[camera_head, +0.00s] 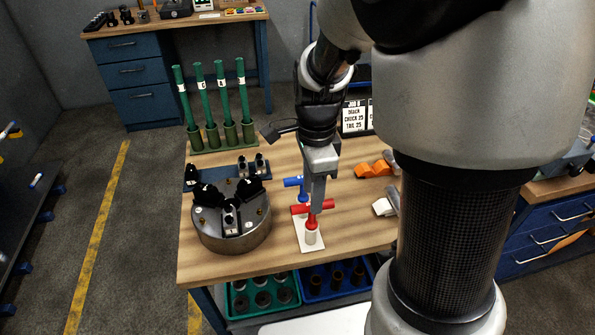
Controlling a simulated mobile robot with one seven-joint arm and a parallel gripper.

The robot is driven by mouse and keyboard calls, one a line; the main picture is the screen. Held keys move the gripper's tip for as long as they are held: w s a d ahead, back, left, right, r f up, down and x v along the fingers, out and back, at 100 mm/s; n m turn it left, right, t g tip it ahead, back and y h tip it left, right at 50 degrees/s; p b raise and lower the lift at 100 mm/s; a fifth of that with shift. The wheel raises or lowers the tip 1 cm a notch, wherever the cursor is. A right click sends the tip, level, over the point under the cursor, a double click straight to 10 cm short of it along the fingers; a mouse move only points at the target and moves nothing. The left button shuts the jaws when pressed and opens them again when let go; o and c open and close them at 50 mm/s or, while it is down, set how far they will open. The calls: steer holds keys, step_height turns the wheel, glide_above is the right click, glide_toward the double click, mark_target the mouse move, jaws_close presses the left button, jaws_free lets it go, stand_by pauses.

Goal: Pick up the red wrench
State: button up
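The red wrench (311,221) is T-shaped, with a crossbar on top, and stands upright in a white socket on a small pale plate (303,246) on the wooden table. A blue T-shaped wrench (294,182) stands just behind it, partly hidden by my gripper. My gripper (317,208) points down at the red wrench, and its fingers overlap the right part of the crossbar in this view. I cannot tell whether they touch or enclose it, or whether they are open or shut.
A round chuck (232,238) with black jaws sits left on the table (280,258). Several green-handled tools (223,95) stand in a rack behind. Orange blocks (372,169) and a pale-tipped tool (384,207) lie to the right. Green and blue bins (261,312) sit below the front edge.

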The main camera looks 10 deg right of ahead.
glide_above(312, 223)
steer(key=f, duration=0.2)
steer(key=w+f, duration=0.1)
steer(key=f, duration=0.1)
steer(key=shift+d+f+b, duration=0.1)
steer(key=shift+f+b, duration=0.2)
steer(key=shift+b, duration=0.05)
jaws_close()
